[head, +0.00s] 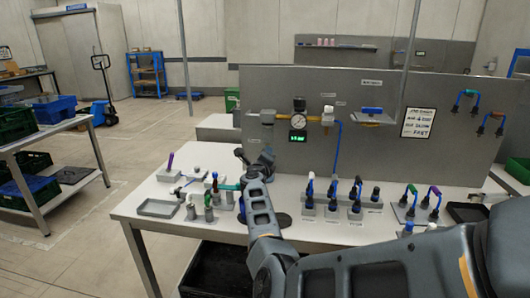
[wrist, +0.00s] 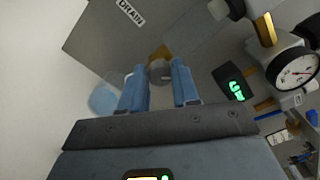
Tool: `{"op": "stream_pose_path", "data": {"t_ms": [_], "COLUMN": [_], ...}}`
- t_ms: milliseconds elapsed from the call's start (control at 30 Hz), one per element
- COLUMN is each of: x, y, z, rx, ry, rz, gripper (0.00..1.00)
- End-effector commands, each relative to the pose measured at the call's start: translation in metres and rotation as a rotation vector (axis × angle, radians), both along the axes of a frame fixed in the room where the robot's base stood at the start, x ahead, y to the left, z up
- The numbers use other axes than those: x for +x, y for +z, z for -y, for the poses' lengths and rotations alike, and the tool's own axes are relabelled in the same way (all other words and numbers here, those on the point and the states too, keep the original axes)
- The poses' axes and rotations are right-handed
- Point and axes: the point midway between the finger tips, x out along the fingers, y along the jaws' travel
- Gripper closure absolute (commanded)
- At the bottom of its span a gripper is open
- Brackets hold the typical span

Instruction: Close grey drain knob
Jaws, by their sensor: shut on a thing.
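The grey drain knob (wrist: 160,71) shows in the wrist view as a small round grey piece below a brass-coloured fitting. My gripper (wrist: 158,77) has its two blue fingers on either side of the knob and is shut on it. A DRAIN label (wrist: 130,12) is on the grey panel near the knob. In the head view my gripper (head: 258,158) is in front of the panel's left part, below the brass fitting (head: 267,117). My wrist hides the knob there, and its turn angle cannot be told.
A pressure gauge (head: 299,103) and a green-lit display (head: 298,136) are close to the right of my gripper. Small valves (head: 208,204) and a grey tray (head: 158,208) stand on the bench at left. Several hose couplings (head: 333,203) stand at right.

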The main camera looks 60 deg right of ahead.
Motion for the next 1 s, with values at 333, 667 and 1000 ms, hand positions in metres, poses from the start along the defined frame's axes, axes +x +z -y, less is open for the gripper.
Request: {"op": "stream_pose_path", "data": {"t_ms": [333, 667, 1000], "x": [0.0002, 0.0001, 0.0001], "y": [-0.0007, -0.0019, -0.0028], "z": [-0.0005, -0.0003, -0.0006], "rx": [-0.121, -0.219, -0.268], "ry": [0.001, 0.000, 0.001], "rz": [-0.301, -0.534, -0.655], "gripper": [1.00, 1.00, 1.00]}}
